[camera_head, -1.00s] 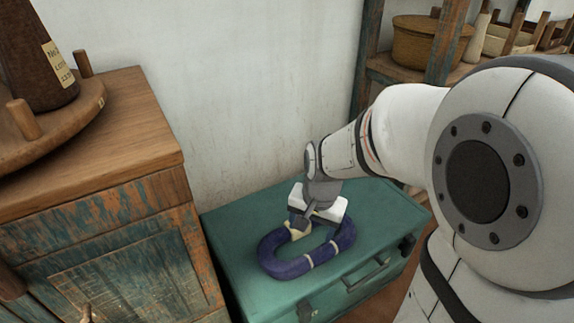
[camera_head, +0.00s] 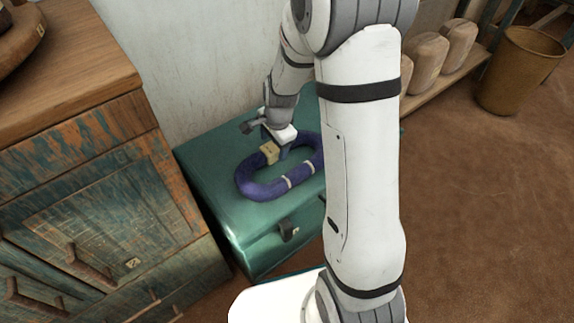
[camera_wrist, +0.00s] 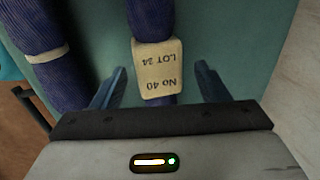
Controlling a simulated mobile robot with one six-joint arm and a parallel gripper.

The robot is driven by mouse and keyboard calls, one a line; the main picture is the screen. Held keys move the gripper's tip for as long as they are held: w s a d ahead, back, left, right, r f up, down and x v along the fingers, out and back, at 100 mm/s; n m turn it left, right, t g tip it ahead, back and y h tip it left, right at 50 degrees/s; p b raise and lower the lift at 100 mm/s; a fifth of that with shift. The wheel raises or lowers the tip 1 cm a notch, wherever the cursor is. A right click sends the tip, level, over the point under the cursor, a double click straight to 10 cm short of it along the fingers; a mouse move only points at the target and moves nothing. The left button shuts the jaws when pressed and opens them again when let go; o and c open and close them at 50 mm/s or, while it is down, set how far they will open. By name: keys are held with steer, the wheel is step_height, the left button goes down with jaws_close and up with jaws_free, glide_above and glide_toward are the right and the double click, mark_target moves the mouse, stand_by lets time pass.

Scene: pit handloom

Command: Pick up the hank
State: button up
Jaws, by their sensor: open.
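The hank (camera_head: 248,186) is a dark blue-purple oval loop with pale ties, lying flat on a teal chest (camera_head: 205,195). A cream label reading "No 40 LOT 34" (camera_wrist: 160,68) wraps one side of it. My gripper (camera_head: 279,150) is over that far side of the loop, close to the label. In the wrist view the hank (camera_wrist: 151,18) runs down between my two open blue fingers (camera_wrist: 160,84), with the label between them and a gap on each side. Whether the fingers reach down beside the hank is hard to tell. My arm hides the loop's right end in the head view.
A worn wooden cabinet (camera_head: 100,205) stands close on the left, higher than the chest. The wall (camera_head: 190,60) rises behind the chest. A low shelf (camera_head: 450,82) with rounded pale objects and a bin (camera_head: 520,75) stand at the back right. Brown floor (camera_head: 480,210) is open on the right.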

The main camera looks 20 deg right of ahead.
steer(key=shift+w+f, duration=0.2)
steer(key=shift+f, duration=0.95)
steer(key=shift+r, duration=0.1)
steer(key=shift+c, duration=0.6)
